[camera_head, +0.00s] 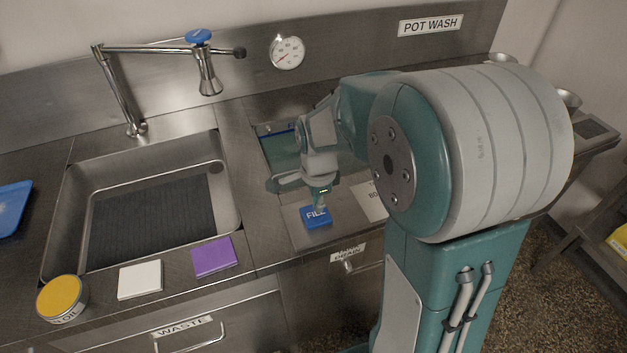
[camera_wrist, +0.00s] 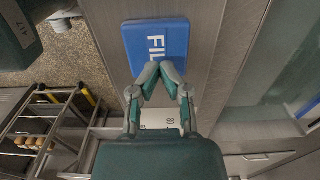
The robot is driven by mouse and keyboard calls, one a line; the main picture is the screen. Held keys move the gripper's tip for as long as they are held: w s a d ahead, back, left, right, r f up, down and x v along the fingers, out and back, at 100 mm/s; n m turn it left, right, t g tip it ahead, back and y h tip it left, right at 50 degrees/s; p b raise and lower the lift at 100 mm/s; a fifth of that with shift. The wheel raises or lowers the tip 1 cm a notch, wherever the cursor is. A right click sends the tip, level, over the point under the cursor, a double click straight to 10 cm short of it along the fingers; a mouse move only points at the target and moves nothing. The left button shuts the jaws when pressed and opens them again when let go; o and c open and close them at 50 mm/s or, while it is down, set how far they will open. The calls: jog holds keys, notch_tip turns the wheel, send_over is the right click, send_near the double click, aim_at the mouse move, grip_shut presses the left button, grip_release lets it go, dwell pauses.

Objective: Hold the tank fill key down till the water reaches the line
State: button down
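The blue FILL key (camera_head: 316,219) lies on the steel counter in front of the tank. It shows large in the wrist view (camera_wrist: 172,36). My gripper (camera_head: 320,205) points down over the key, its fingertips at or just above its top. In the wrist view my gripper (camera_wrist: 158,66) has its fingertips together over the key's lettering, with nothing between them. I cannot tell whether the key is pressed down. The tank (camera_head: 262,132) holds greenish water (camera_head: 283,152). A blue line (camera_head: 275,128) runs along its back wall, above the water. My arm hides the tank's right part.
A white labelled plate (camera_head: 370,202) lies right of the key, partly hidden by my arm. A sink (camera_head: 233,215) with a tap (camera_head: 208,75) is at the left.

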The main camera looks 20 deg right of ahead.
jog(key=r, duration=0.2)
jog(key=a+r, duration=0.1)
jog(key=r, duration=0.1)
jog(key=a+r, duration=0.1)
jog(key=r, duration=0.1)
notch_tip(320, 180, up, 5)
send_over(309, 214)
jog(key=d, duration=0.2)
jog(key=s+a+r+n+t, duration=0.2)
jog(key=s+n, duration=0.6)
jog(key=n, duration=0.1)
jog(key=s+a+r+n+t, duration=0.1)
jog(key=s+n+t, duration=0.2)
jog(key=s+n, duration=0.5)
jog(key=shift+a+r+n+t, duration=0.3)
jog(key=shift+a+r+n, duration=0.1)
jog(key=shift+n, duration=0.1)
